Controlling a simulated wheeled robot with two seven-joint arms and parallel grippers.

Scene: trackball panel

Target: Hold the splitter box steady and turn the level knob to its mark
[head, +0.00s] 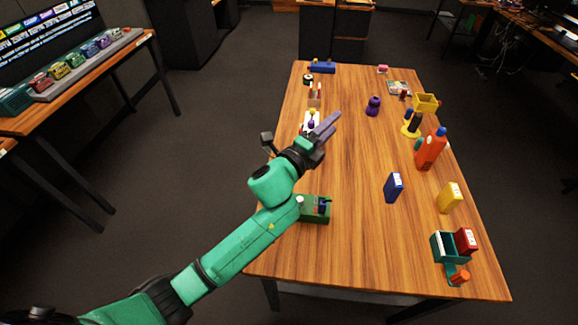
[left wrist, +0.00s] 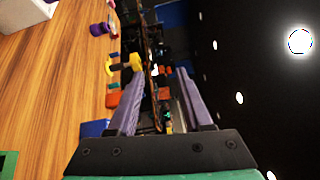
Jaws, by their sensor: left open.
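My left gripper (head: 330,125) is open, its purple fingers raised above the left side of the table. In the left wrist view its two fingers (left wrist: 160,76) stand apart with nothing between them. A white panel (head: 309,117) with yellow and purple parts is partly hidden behind the gripper. My right gripper is not in view.
The table (head: 345,235) is clear in its middle. On its right stand a blue box (head: 393,187), a yellow box (head: 449,197), an orange bottle (head: 430,152) and a green bin (head: 446,246) beside a red box (head: 465,240). A purple object (head: 373,106) stands farther back.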

